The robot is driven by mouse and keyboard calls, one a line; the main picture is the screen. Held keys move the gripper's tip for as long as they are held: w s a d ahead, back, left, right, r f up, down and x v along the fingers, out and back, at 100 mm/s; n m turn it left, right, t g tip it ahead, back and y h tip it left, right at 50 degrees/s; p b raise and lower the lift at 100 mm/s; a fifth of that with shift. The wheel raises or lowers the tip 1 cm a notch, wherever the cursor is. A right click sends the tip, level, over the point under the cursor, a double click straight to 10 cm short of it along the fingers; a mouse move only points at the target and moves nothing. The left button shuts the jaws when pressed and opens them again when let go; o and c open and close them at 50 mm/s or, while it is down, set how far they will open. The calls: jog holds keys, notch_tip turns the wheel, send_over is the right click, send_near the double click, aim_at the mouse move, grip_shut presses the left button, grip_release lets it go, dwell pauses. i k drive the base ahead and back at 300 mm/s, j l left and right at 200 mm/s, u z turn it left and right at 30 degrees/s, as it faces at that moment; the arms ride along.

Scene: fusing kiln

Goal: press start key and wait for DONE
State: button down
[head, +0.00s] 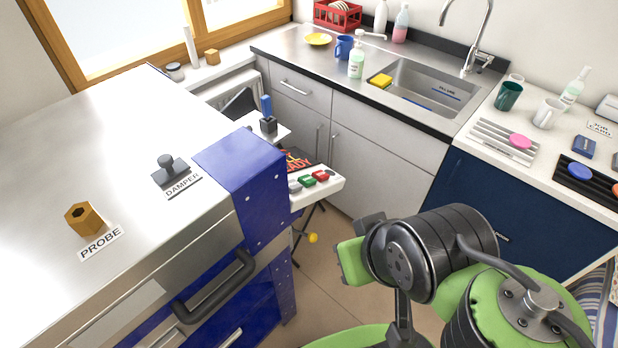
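The kiln (120,130) fills the left side, with a steel top and blue body. Its small white control ledge (325,188) sticks out past the blue corner. A green key (307,181), a red key (320,175) and a grey key (295,186) sit on it. I cannot read any key label, so which is start is not certain. A dark display (297,160) behind them shows red letters, partly hidden by the blue corner, that look like READY; I see no DONE. My arm is folded at the lower right, apart from the keys. No gripper fingers can be made out.
A damper knob (168,171) and probe fitting (84,219) stand on the kiln top. A black handle (215,287) juts from its front. A blue-topped lever (267,116) stands behind the display. Beyond are a sink (425,88) and counters. Floor is open between kiln and cabinets.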

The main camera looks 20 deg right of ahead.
aim_at(307, 180)
jog(key=i+u, duration=0.2)
jog(key=u, duration=0.25)
jog(key=i+l+u, duration=0.15)
jog(key=u, duration=0.35)
